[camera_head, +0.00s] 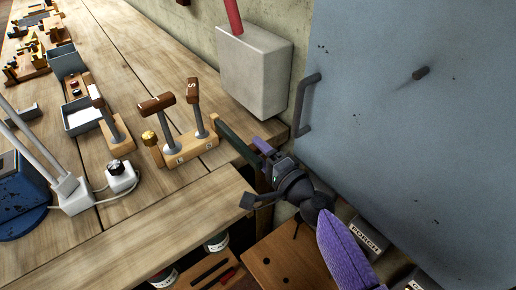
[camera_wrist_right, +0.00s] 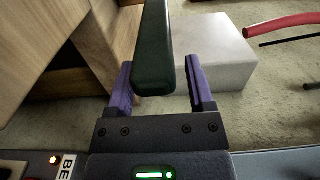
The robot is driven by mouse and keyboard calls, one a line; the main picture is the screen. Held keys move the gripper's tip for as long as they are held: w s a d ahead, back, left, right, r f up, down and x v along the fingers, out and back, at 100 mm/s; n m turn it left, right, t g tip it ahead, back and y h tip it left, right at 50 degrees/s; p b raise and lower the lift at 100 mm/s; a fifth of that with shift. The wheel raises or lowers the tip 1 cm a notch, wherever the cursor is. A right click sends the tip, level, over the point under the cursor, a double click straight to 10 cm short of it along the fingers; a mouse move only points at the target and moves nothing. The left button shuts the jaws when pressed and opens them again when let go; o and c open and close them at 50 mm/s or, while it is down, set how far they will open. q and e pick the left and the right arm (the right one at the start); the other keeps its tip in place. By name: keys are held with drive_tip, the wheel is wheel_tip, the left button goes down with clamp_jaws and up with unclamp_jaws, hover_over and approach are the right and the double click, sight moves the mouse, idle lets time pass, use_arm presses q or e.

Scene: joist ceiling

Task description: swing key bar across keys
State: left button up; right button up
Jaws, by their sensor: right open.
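The key bar, a dark green bar (camera_head: 236,143), sticks out from the right end of a light wooden block (camera_head: 185,149) at the bench edge. Two keys with brown T-shaped handles stand on the block, one marked S (camera_head: 193,91) and one beside it (camera_head: 156,104). A brass knob (camera_head: 149,138) sits at the block's left end. My right gripper (camera_head: 262,147) is open at the bar's free end. In the right wrist view the bar (camera_wrist_right: 156,45) lies between the two purple fingers, with a gap visible on the right side. My left gripper is not in view.
The wooden bench (camera_head: 130,225) fills the left. A pale box with a red lever (camera_head: 254,70) is on the wall behind the bar. A large grey-blue panel with a dark handle (camera_head: 304,104) stands close on the right. A white plug (camera_head: 121,176) and trays lie left.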

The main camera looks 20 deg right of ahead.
drive_tip(key=shift+w+a, duration=0.2)
drive_tip(key=shift+w, duration=0.25)
clamp_jaws()
idle(1.1)
